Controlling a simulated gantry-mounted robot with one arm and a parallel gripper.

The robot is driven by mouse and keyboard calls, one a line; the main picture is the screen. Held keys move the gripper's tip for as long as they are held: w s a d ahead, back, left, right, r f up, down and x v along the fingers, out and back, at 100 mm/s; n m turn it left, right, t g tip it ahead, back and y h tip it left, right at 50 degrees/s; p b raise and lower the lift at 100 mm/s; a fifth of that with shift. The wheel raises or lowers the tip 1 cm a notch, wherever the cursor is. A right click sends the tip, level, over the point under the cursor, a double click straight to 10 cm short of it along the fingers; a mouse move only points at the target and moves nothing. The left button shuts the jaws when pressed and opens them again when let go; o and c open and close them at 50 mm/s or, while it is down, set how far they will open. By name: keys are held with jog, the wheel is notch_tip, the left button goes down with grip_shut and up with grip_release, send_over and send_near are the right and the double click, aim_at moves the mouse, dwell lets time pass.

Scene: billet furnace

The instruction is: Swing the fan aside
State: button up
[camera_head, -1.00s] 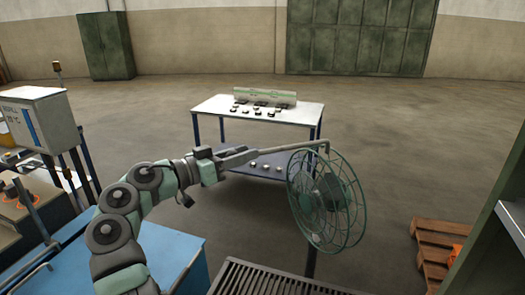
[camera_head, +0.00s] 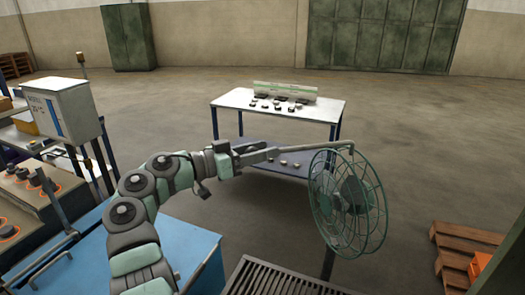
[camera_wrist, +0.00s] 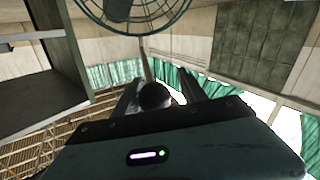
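The green cage fan (camera_head: 347,200) stands on a post at the right of the head view, with a grey rod (camera_head: 290,150) running left from its top. My gripper (camera_head: 245,157) is at the left end of this rod. In the wrist view the fan's cage (camera_wrist: 135,12) shows at the top. A dark round knob (camera_wrist: 155,97) sits between the two fingers of my gripper (camera_wrist: 158,90). I cannot tell whether both fingers touch it.
A white-topped table (camera_head: 225,98) with small parts stands behind the rod. A dark slatted grate (camera_head: 275,280) lies below the fan. A wooden pallet (camera_head: 465,235) is at the right. A blue bench (camera_head: 190,250) and a control box (camera_head: 62,110) are at the left.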

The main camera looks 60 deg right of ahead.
jog(key=shift+o, duration=0.3)
jog(key=v, duration=1)
jog(key=shift+w+a+p, duration=0.2)
jog(key=shift+a+p, duration=0.15)
jog(key=shift+p, duration=0.1)
